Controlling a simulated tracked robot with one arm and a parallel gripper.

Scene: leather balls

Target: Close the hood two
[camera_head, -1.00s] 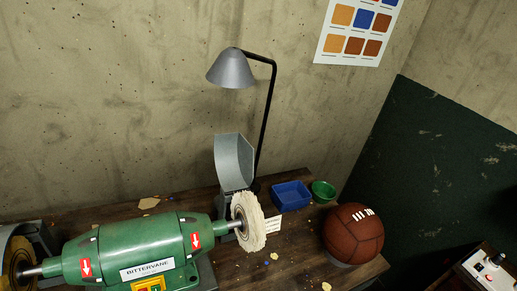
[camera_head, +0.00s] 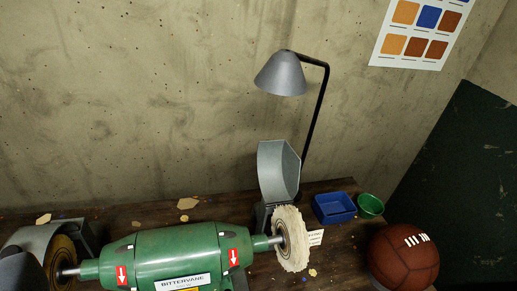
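A green bench grinder-like machine (camera_head: 165,258) marked BITTERVANE stands on the wooden bench. At its right end is a pale cloth buffing wheel (camera_head: 291,238). A grey curved hood (camera_head: 274,170) stands raised behind and above this wheel, leaving the wheel uncovered. At the left end, another grey hood (camera_head: 33,240) arches over a brown wheel (camera_head: 61,260). No number is readable on either hood. My gripper is not recognisable in the view. A dark grey rounded shape (camera_head: 18,272) at the lower left edge is cut off; I cannot tell what it is.
A desk lamp (camera_head: 281,75) stands behind the raised hood. A blue tray (camera_head: 334,208), green bowl (camera_head: 370,206) and brown leather ball (camera_head: 404,256) are to the right. Scraps lie on the bench (camera_head: 150,218). A concrete wall with a colour chart (camera_head: 424,32) is behind.

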